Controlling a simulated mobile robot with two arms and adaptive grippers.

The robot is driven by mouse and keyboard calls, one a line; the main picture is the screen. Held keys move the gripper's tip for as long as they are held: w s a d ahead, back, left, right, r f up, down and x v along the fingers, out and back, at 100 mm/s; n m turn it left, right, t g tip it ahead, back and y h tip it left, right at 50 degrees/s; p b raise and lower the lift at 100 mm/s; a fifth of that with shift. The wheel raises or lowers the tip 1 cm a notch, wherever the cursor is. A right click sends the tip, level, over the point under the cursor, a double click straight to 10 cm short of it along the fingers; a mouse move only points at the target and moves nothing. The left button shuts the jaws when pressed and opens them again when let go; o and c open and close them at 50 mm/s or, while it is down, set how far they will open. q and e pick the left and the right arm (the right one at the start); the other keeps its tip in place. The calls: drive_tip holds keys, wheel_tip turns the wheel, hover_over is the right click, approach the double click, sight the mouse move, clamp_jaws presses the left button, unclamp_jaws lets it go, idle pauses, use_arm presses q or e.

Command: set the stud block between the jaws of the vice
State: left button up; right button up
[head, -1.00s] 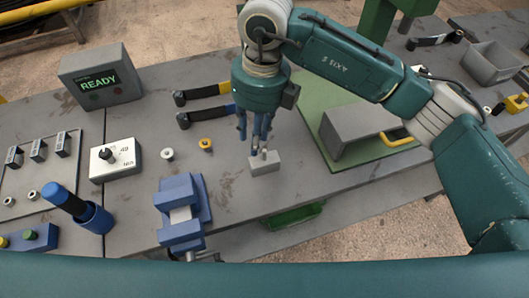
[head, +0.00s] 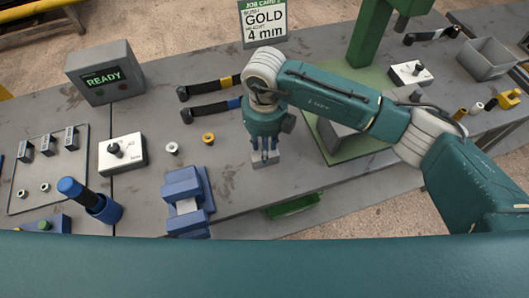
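The stud block (head: 265,161) is a small light grey block standing on the grey bench. In the earlier view a short stud shows on its top; now the gripper hides most of it. My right gripper (head: 265,155) points down right over the block, with its fingers at the block's upper part. Whether they are closed on it I cannot make out. The blue vice (head: 184,185) stands on the bench to the left and nearer, with a pale strip between its jaws. No block is between the jaws. My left gripper is not in view.
A white dial box (head: 122,153), a silver ring (head: 172,148) and a gold ring (head: 208,138) sit left. Two dark-handled tools lie behind. A green press (head: 372,35) stands right. A job card (head: 264,22) reads GOLD 4 mm. Bench between block and vice is clear.

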clamp_jaws()
drive_tip(key=shift+w+r, duration=0.1)
idle(0.4)
